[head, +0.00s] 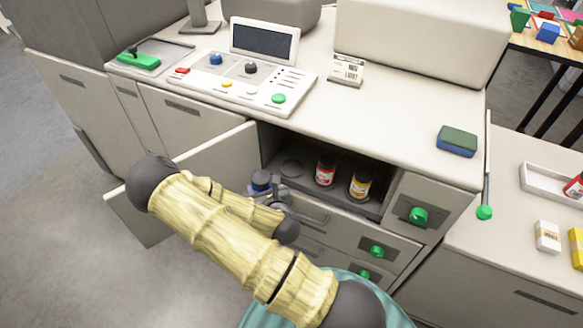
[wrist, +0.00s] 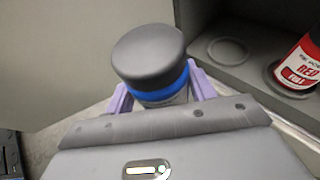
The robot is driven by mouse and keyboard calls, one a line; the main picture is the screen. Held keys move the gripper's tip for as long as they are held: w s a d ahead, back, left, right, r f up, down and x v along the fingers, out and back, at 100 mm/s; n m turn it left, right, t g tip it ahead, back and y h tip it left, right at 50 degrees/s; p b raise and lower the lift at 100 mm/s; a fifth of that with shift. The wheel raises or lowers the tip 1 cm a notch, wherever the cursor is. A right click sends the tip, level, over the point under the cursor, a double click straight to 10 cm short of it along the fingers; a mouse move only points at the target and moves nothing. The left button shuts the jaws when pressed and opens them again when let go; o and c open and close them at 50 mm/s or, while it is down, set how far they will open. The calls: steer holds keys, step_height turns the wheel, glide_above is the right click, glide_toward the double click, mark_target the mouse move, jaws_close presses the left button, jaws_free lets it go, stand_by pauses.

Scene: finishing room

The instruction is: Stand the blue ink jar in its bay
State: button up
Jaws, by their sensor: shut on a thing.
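The blue ink jar (wrist: 150,62) has a dark grey lid and a blue band. My gripper (wrist: 155,97) is shut on it, with purple fingers on both sides, and the jar looks roughly upright. In the head view the jar (head: 261,181) is at the mouth of the open cabinet, partly hidden by my gripper (head: 268,190). An empty round bay (head: 292,168) shows on the cabinet shelf, left of a red jar (head: 326,172) and a yellow jar (head: 360,186). In the wrist view the empty bay (wrist: 229,50) lies right of and beyond the held jar.
The cabinet door (head: 190,165) stands open on the left. The counter (head: 400,120) forms the top edge above the shelf (head: 308,179). Drawers with green knobs (head: 376,251) sit below and right. A green-tipped rod (head: 484,212) hangs at the right corner.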

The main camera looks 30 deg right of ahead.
steer(key=s+d+f+m+g+h+p, duration=0.1)
steer(key=s+d+m+h, duration=0.2)
steer(key=d, duration=0.6)
steer(key=s, duration=0.2)
steer(key=shift+s+f+h, duration=0.3)
steer(key=shift+f+h, duration=0.05)
steer(key=shift+h, duration=0.05)
steer(key=w+d+b, duration=0.2)
steer(key=w, duration=0.3)
steer(key=w+d+b, duration=0.2)
steer(key=w+b, duration=0.1)
steer(key=w, duration=0.3)
steer(key=w+d+b, duration=0.2)
steer(key=w, duration=0.4)
steer(key=shift+d+b, duration=0.25)
steer(key=shift+b, duration=0.05)
steer(key=shift+s, duration=0.1)
steer(key=shift+f, duration=1.7)
